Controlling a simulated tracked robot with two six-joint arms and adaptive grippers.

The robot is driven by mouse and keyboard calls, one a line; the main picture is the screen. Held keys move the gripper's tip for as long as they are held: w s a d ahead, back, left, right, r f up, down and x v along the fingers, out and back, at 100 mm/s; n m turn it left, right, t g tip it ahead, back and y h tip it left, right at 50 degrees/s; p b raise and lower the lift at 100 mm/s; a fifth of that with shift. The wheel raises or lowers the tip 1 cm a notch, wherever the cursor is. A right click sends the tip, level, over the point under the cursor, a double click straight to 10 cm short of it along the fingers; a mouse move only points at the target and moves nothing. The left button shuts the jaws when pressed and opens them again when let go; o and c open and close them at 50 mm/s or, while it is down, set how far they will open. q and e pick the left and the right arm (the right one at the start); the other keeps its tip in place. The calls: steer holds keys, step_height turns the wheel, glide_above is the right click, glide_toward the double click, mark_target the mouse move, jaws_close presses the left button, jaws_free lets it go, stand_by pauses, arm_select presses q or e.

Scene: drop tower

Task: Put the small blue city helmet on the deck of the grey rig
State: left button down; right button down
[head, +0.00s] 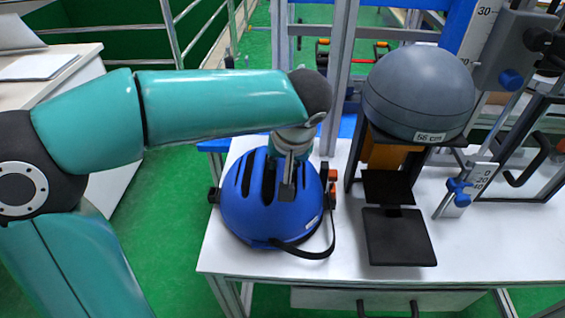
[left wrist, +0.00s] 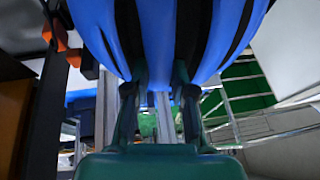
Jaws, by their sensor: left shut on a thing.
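A blue helmet (head: 250,215) with dark vent slots and a black strap is over the left part of a white worktop, dome up. My left gripper (head: 287,185) reaches down to its top from behind and is shut on the helmet shell. In the left wrist view the two fingers (left wrist: 158,80) meet the blue helmet (left wrist: 160,30) at its lower edge. I cannot tell whether the helmet touches the worktop (head: 335,265). Which structure is the grey rig is unclear; grey upright posts (head: 340,80) stand behind the helmet. My right gripper is out of view.
A dark grey headform (head: 420,90) labelled 56 cm sits on a stand right of the helmet. Two black plates (head: 398,237) lie before it. A scale with a blue knob (head: 459,192) stands farther right. Bare worktop shows at front right.

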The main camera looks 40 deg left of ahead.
arm_select(q)
steer(key=shift+r, duration=0.1)
steer(key=c, duration=1)
jaws_free()
steer(key=p+v, duration=0.3)
steer(key=v, duration=0.9)
steer(key=shift+r, duration=0.1)
